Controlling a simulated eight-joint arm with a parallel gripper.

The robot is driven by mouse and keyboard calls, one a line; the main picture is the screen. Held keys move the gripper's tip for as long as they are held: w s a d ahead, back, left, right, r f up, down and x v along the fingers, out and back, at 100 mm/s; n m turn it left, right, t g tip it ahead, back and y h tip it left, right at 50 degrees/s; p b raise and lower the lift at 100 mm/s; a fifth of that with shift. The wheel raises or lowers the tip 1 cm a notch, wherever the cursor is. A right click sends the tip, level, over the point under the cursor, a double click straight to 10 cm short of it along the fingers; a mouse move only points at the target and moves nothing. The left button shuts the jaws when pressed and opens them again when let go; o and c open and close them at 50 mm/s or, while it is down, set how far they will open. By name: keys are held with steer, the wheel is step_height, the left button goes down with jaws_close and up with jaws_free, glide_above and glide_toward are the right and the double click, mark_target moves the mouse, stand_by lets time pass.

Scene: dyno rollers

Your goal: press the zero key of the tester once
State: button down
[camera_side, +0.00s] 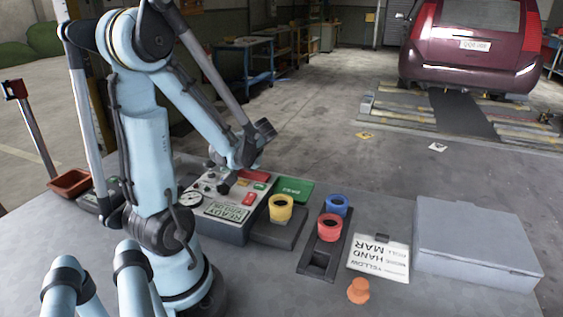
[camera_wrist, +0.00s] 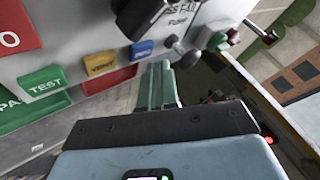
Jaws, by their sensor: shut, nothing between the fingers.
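The tester (camera_side: 222,232) is a grey box with a sloped panel, left of centre in the side view; its display (camera_side: 228,212) reads READY. A red key (camera_side: 249,199) sits right of the display. In the wrist view a red key (camera_wrist: 14,28) at the upper left shows an "O", the rest of its label cut off. Green TEST (camera_wrist: 43,82), yellow VENT (camera_wrist: 100,64) and blue (camera_wrist: 142,49) keys run to its right. My gripper (camera_side: 223,187) is shut and empty over the panel's far part. Its fingertips (camera_wrist: 160,70) appear near the blue key; contact cannot be judged.
A round gauge (camera_side: 190,199) sits at the tester's left. Yellow (camera_side: 281,208), red (camera_side: 329,228) and blue (camera_side: 337,204) ring-topped pieces stand right of it. A card (camera_side: 380,259), an orange knob (camera_side: 359,291) and a grey case (camera_side: 475,247) lie farther right. Levers (camera_wrist: 186,52) project from the panel.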

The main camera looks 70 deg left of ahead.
steer(key=shift+r, duration=0.15)
steer(key=shift+r, duration=2.4)
steer(key=shift+w+d, duration=0.1)
steer(key=w+d+m+t+h, duration=0.3)
steer(key=w+d+m, duration=0.1)
steer(key=d, duration=0.5)
steer(key=w+d+m+t+h, duration=0.2)
steer(key=w+d+m+t, duration=0.1)
steer(key=d, duration=0.6)
steer(key=w+d+m+t+h, duration=0.3)
steer(key=d+m, duration=0.3)
steer(key=d, duration=0.4)
steer(key=shift+w+r+t+h, duration=0.15)
steer(key=shift+w+t+h, duration=0.15)
steer(key=shift+w+t, duration=0.4)
steer(key=shift+w, duration=0.1)
